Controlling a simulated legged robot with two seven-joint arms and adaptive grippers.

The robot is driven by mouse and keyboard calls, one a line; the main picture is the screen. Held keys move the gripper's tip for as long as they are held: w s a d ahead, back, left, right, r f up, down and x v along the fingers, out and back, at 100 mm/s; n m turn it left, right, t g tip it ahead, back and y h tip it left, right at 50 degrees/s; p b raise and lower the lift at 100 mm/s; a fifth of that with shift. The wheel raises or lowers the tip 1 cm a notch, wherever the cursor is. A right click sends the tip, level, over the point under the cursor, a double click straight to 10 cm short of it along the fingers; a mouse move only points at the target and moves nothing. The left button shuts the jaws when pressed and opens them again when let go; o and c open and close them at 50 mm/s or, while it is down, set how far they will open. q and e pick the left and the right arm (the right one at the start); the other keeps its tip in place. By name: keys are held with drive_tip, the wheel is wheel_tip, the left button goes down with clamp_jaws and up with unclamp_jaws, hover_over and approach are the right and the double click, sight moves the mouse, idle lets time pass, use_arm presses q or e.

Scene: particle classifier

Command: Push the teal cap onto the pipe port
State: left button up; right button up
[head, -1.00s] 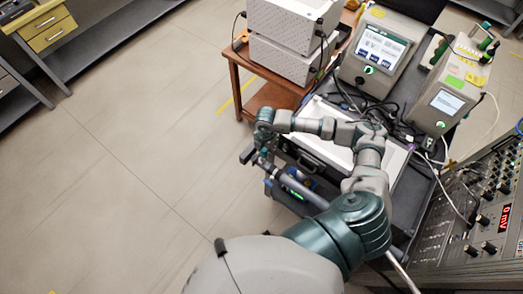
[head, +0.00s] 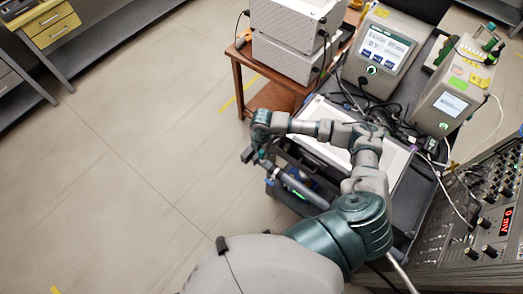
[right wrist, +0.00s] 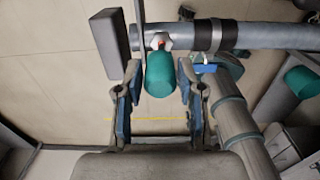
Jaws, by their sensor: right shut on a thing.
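The teal cap (right wrist: 160,76) is between the two fingers of my right gripper (right wrist: 158,85) in the right wrist view. My right gripper is shut on it. The cap's upper end meets a white and orange pipe port (right wrist: 159,42) on the side of a grey pipe (right wrist: 265,37). I cannot tell how far the cap sits on the port. In the head view my right gripper (head: 256,158) is at the left end of the grey pipe (head: 303,190), and the cap is too small to make out. My left gripper is not in view.
A brown table (head: 250,70) holds stacked grey boxes (head: 290,55). A control rack (head: 470,210) stands at the right. Floor at the left is clear.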

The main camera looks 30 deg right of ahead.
drive_tip(key=shift+d, duration=0.25)
drive_tip(key=shift+f, duration=0.1)
drive_tip(key=shift+a+f+b, duration=0.2)
drive_tip(key=shift+a+b, duration=0.1)
drive_tip(key=shift+a, duration=0.2)
drive_tip(key=shift+a+f, duration=0.1)
drive_tip(key=shift+f, duration=0.15)
drive_tip(key=shift+d+r, duration=0.1)
drive_tip(key=shift+d, duration=0.2)
drive_tip(key=shift+d+r, duration=0.15)
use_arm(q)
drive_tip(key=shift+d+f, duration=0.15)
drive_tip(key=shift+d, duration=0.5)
use_arm(e)
drive_tip(key=shift+a, duration=0.2)
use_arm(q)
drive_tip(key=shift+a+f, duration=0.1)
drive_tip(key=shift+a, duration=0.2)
